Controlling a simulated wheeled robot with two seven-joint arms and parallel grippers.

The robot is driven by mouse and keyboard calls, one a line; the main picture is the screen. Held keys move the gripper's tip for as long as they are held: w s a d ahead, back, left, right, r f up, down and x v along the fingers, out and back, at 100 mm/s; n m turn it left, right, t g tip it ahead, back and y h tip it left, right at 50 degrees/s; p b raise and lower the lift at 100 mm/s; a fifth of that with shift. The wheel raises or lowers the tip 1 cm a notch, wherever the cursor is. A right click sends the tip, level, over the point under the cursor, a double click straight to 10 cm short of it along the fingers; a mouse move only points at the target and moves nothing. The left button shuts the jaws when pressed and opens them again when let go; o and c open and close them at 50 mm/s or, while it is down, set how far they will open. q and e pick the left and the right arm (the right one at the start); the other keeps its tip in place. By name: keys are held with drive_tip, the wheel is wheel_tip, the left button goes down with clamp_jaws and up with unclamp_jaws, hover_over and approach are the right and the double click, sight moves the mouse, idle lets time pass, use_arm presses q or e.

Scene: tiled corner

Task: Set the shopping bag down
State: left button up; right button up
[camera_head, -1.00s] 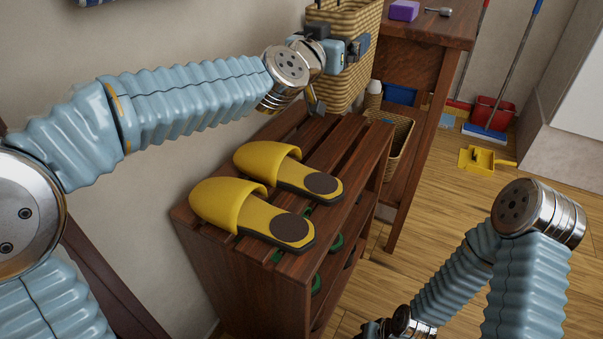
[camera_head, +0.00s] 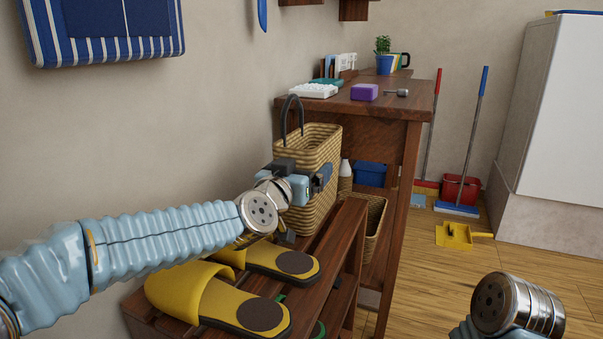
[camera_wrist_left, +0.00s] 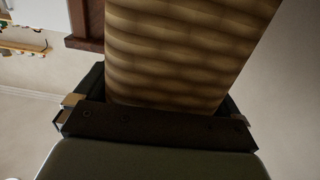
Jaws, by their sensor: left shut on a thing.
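The shopping bag (camera_head: 322,150) is a tan woven basket-like bag with a dark looped handle standing up. It is upright over the far end of the slatted wooden shoe rack (camera_head: 345,225), beside the taller wooden table. My left gripper (camera_head: 318,181) is shut on the side of the bag. The left wrist view shows the woven side (camera_wrist_left: 185,55) between the jaws. The bag's base is at about the level of the rack's slats; I cannot tell whether it touches them. My right arm shows only at the bottom right, its gripper out of the picture.
Yellow slippers (camera_head: 215,300) lie on the near part of the rack, beneath my left arm. The wooden table (camera_head: 400,110) bears a purple box (camera_head: 364,92) and a potted plant (camera_head: 384,62). A wicker basket (camera_head: 374,225) stands under it. Open floor lies to the right.

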use_arm(q)
drive_tip(key=shift+f, duration=0.1)
drive_tip(key=o, duration=0.8)
drive_tip(key=v, duration=1.2)
drive_tip(key=shift+p, duration=0.35)
